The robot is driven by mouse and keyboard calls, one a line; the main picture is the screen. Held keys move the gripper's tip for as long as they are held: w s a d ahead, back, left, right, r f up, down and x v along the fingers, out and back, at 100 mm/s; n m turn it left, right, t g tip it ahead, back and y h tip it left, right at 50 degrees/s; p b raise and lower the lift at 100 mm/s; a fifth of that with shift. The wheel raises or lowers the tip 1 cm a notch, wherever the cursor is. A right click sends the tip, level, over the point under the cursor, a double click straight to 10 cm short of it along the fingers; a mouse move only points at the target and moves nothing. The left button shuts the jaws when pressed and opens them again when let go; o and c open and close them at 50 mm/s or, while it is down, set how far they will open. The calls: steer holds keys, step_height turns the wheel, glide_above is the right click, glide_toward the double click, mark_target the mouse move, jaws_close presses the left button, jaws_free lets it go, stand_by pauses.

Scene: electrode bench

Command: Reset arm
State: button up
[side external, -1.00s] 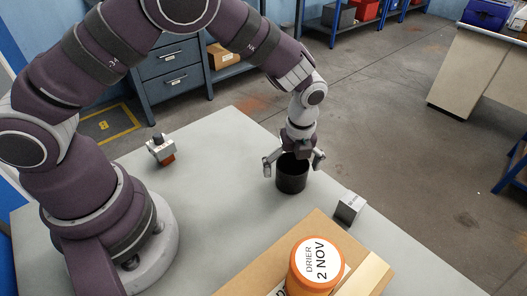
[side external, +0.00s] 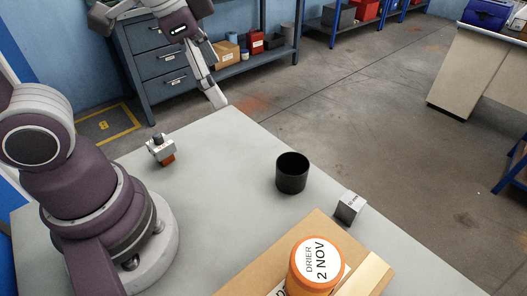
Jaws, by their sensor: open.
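My gripper (side external: 158,62) is high at the top left of the side external view, partly cut off by the upper edge. Its fingers look spread and empty, in front of the drawer cabinet. A black open-topped cup (side external: 292,180) stands upright on the grey table (side external: 235,225), well apart from my gripper. A small grey block (side external: 349,207) with a label sits to the right of the cup. A small grey-and-orange device (side external: 160,150) stands on the left part of the table.
An orange-lidded jar (side external: 317,262) marked "DRIER 2 NOV" stands in a cardboard box (side external: 262,262) at the front. A drawer cabinet (side external: 165,78) and shelves stand behind the table.

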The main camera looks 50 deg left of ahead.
steer(key=s+n, duration=0.1)
steer(key=n, duration=0.1)
steer(key=s+a+n+t, duration=0.1)
steer(key=n, duration=0.1)
steer(key=s+n, duration=0.1)
steer(key=n, duration=0.1)
steer(key=shift+s+a+f+y, duration=0.2)
steer(key=shift+a+y, duration=0.1)
